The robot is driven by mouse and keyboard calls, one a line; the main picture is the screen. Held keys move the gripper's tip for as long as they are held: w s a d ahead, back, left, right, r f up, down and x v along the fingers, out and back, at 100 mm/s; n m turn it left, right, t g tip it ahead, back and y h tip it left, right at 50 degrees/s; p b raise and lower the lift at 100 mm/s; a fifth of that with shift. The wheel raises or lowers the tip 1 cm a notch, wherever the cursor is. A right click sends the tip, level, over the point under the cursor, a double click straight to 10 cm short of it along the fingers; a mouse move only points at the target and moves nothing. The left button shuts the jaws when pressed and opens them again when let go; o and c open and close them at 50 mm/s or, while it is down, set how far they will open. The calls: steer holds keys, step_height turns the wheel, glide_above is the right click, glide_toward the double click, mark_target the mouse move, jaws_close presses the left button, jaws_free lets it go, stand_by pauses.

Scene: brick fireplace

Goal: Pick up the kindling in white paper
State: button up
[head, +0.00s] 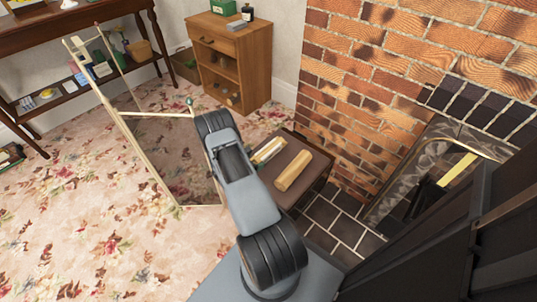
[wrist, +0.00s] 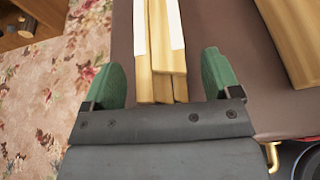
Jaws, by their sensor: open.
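The kindling in white paper (wrist: 160,50) is a bundle of pale sticks with white strips along it. It lies on a brown-topped stand (wrist: 240,75). In the head view the kindling (head: 268,150) shows just right of my arm. My gripper (wrist: 161,68) is open, with its green fingers on either side of the near end of the bundle. Gaps show between the fingers and the sticks.
A thicker log (head: 294,171) lies beside the kindling on the stand, right of my gripper. A brass-framed screen (head: 165,155) stands left of my arm. A brick fireplace (head: 385,75) rises close on the right. Floral carpet (head: 75,210) at left is open floor.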

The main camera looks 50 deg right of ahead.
steer(key=shift+d+f, duration=0.25)
steer(key=shift+d, duration=0.45)
steer(key=c, duration=1.1)
